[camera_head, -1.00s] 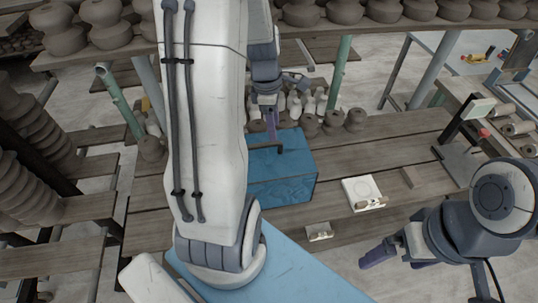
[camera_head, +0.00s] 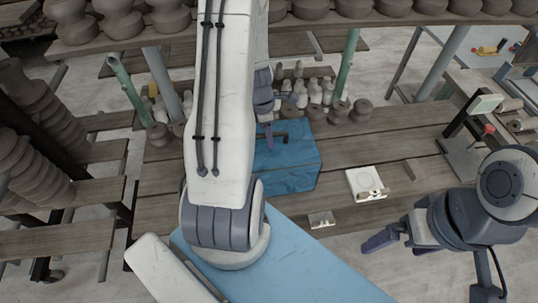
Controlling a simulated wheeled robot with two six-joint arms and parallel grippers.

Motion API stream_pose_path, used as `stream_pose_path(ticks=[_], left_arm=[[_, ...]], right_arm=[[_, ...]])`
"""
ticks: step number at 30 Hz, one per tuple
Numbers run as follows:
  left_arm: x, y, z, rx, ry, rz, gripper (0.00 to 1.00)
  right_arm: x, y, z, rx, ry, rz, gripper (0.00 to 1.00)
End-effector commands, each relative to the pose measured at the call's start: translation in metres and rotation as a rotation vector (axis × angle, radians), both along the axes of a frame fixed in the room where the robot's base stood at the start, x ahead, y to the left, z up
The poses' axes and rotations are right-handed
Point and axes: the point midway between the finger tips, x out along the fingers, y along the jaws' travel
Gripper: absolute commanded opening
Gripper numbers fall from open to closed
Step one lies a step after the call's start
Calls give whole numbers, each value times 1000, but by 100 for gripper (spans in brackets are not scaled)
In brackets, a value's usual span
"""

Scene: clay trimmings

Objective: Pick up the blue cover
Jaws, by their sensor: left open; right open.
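The blue cover (camera_head: 291,180) is a box-shaped blue piece on the wooden plank table, with a dark handle (camera_head: 282,136) on its top. My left arm hides its left part. My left gripper (camera_head: 268,136) is open and points down at the left end of the handle. I cannot tell whether its fingers are around the handle or beside it. My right gripper (camera_head: 376,244) is open and empty, off the front edge of the table, to the right of the cover and apart from it.
Several small white and brown clay pots (camera_head: 320,105) stand close behind the cover. A white square plate (camera_head: 365,184) and a small pale block (camera_head: 321,219) lie to its right. A shelf of pots (camera_head: 340,10) runs above the back. Planks right of the cover are mostly clear.

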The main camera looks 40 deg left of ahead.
Motion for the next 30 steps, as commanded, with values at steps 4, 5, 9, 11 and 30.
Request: stream_pose_path(ticks=[4,5,9,11,30], left_arm=[[1,0,-8,2,-1,0,57],[1,0,-8,2,-1,-1,57],[1,0,-7,2,-1,-1,57],[1,0,-7,2,-1,-1,34],[1,0,-7,2,-1,0,0]], right_arm=[[0,0,-1,0,0,0,100],[0,0,-1,0,0,0,100],[0,0,-1,-1,1,0,100],[0,0,-1,-1,1,0,100],[0,0,-1,0,0,0,100]])
